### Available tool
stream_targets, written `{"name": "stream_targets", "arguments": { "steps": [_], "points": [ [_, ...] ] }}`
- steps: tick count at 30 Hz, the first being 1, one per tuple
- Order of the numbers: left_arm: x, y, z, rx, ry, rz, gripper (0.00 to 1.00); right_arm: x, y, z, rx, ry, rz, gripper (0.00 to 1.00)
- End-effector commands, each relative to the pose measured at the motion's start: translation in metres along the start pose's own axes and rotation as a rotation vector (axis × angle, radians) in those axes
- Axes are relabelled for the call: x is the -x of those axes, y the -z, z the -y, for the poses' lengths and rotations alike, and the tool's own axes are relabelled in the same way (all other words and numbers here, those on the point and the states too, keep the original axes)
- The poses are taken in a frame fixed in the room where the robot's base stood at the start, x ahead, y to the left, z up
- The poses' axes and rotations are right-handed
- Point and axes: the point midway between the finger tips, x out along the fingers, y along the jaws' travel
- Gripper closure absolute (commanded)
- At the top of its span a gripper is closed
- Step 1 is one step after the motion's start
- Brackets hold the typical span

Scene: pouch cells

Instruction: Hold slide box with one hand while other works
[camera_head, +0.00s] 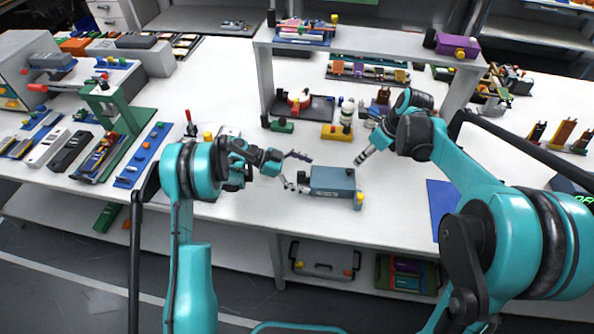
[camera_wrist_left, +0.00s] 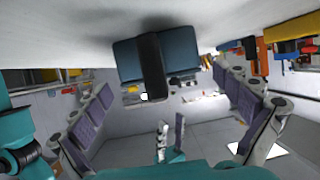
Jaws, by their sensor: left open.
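The slide box (camera_head: 332,179) is a blue-grey block lying on the white table near its front edge, with a small yellow part at its right end. It also shows in the left wrist view (camera_wrist_left: 127,62), with a dark band across its middle. My left gripper (camera_head: 296,172) is open at the box's left end, its fingers spread wide. In the left wrist view its padded fingers (camera_wrist_left: 165,108) stand far apart, with the box beyond them and nothing held. My right gripper (camera_head: 362,156) points down behind the box's right end, apparently apart from it; its finger opening is unclear.
A white raised shelf (camera_head: 370,42) stands behind the box, with a yellow block (camera_head: 336,132) and a green block (camera_head: 282,126) beneath it. A green press (camera_head: 118,115) and several racks crowd the left. A blue mat (camera_head: 440,205) lies at right. Table around the box is mostly clear.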

Motion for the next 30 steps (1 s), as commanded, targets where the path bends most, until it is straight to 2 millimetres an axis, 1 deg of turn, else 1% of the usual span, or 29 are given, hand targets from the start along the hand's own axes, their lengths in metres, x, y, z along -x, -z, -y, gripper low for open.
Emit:
{"name": "stream_targets", "arguments": {
  "steps": [1, 3, 6, 14, 17, 18, 20, 21, 30],
  "points": [
    [-0.006, 0.0, 0.0, -0.001, -0.001, 0.0, 0.0, 0.0, 0.0, 0.0, 0.0, 0.0, 0.0, 0.66],
    [-0.012, 0.0, 0.0, 0.0, -0.001, 0.0, 0.0, 0.0, 0.0, 0.0, 0.0, 0.0, 0.0, 0.66],
    [-0.017, 0.0, 0.0, 0.0, 0.0, 0.0, 0.0, 0.0, 0.0, 0.0, 0.0, 0.0, 0.0, 0.66],
    [-0.018, 0.0, 0.0, 0.001, 0.001, 0.001, 0.0, 0.0, 0.0, 0.0, 0.0, 0.0, 0.0, 0.66],
    [-0.017, 0.0, 0.0, 0.001, 0.001, 0.001, 0.24, 0.0, 0.0, 0.0, 0.0, 0.0, 0.0, 0.66],
    [-0.017, 0.0, 0.0, 0.001, 0.0, 0.001, 0.34, 0.0, 0.0, 0.0, 0.0, 0.0, 0.0, 0.66],
    [-0.017, 0.0, 0.0, 0.001, 0.001, 0.001, 0.5, 0.0, 0.0, 0.0, 0.0, 0.0, 0.0, 0.66],
    [-0.017, 0.0, 0.0, 0.001, 0.001, 0.001, 0.56, 0.0, 0.0, 0.0, 0.0, 0.0, 0.0, 0.66],
    [-0.017, 0.0, 0.0, 0.001, 0.001, 0.001, 0.56, 0.0, 0.0, 0.0, 0.0, 0.0, 0.0, 0.66]
  ]
}}
